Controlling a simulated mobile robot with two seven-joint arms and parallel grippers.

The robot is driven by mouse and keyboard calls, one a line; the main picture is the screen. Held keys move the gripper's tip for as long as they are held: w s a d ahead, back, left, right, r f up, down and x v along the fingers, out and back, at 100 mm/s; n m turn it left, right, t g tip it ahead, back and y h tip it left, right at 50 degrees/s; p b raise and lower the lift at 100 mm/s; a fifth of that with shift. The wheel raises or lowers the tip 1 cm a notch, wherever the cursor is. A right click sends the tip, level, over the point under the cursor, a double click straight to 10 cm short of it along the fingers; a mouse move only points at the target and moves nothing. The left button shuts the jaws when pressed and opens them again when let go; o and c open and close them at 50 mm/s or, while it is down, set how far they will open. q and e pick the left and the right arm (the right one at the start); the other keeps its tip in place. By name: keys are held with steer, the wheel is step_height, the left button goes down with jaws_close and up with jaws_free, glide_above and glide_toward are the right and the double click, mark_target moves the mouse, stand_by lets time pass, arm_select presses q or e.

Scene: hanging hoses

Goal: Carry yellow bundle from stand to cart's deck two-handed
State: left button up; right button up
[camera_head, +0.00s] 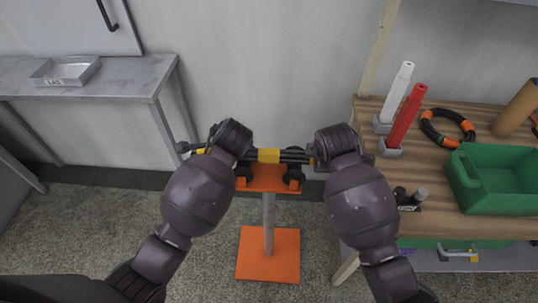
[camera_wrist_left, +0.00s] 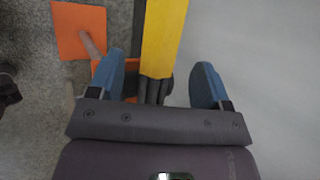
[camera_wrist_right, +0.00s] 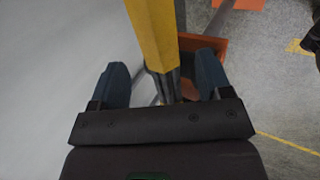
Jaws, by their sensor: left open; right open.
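The yellow bundle (camera_head: 268,155), dark hoses with yellow bands, lies level across the top of the orange stand (camera_head: 268,177). The stand has a grey post and a square orange base. My left gripper (camera_wrist_left: 155,72) is open at the bundle's left part, with the bundle's yellow band (camera_wrist_left: 163,35) running between its spread fingers. My right gripper (camera_wrist_right: 161,68) is open at the right part, with a yellow band (camera_wrist_right: 152,30) between its fingers. In the head view my wrists hide both grippers' fingers. I cannot make out a cart's deck.
A wooden bench (camera_head: 440,228) at right holds a green bin (camera_head: 495,180), a red tube (camera_head: 405,120), a white tube (camera_head: 397,92) and a black-orange ring (camera_head: 447,128). A grey table (camera_head: 125,80) with a metal tray (camera_head: 66,71) stands at left. The wall is close behind the stand.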

arm_select(q)
steer(key=shift+x, duration=2.35)
arm_select(e)
steer(key=shift+x, duration=2.4)
steer(key=shift+r, duration=0.1)
arm_select(q)
steer(key=c, duration=1.3)
arm_select(e)
steer(key=c, duration=1.3)
